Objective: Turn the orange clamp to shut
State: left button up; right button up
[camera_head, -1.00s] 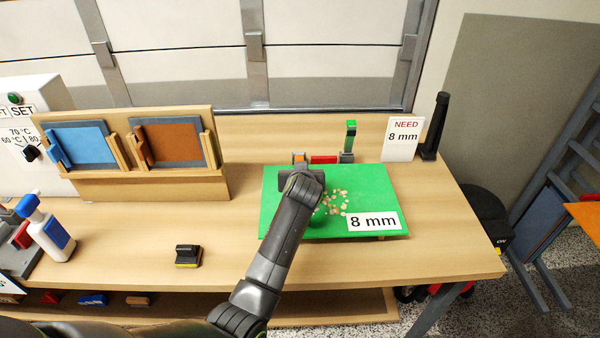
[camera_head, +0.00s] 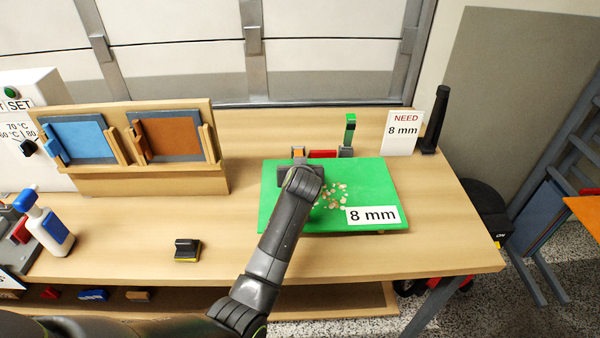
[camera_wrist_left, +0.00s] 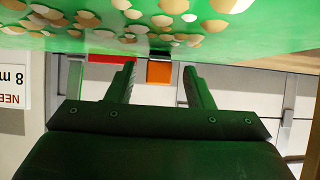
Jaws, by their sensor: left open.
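The orange clamp (camera_head: 298,152) is a small orange block on a grey mount at the back edge of the green board (camera_head: 275,212). My left gripper (camera_wrist_left: 158,82) is open, low over the board's back left part. In the left wrist view the orange clamp (camera_wrist_left: 160,71) shows between and beyond the two parted fingers; I see no contact. In the head view my left wrist and forearm hide the fingers. The clamp's lower part is hidden. My right gripper is not in view.
A red bar (camera_head: 322,154) and an upright green-topped lever (camera_head: 349,130) stand right of the clamp. Several pale chips (camera_head: 333,195) and an "8 mm" label (camera_head: 373,215) lie on the board. A "NEED 8 mm" sign (camera_head: 401,133) stands behind right.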

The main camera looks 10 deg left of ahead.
pick_arm(q)
notch_tip(320, 180, up, 9)
jog(key=b, duration=0.1)
jog(key=shift+d, duration=0.15)
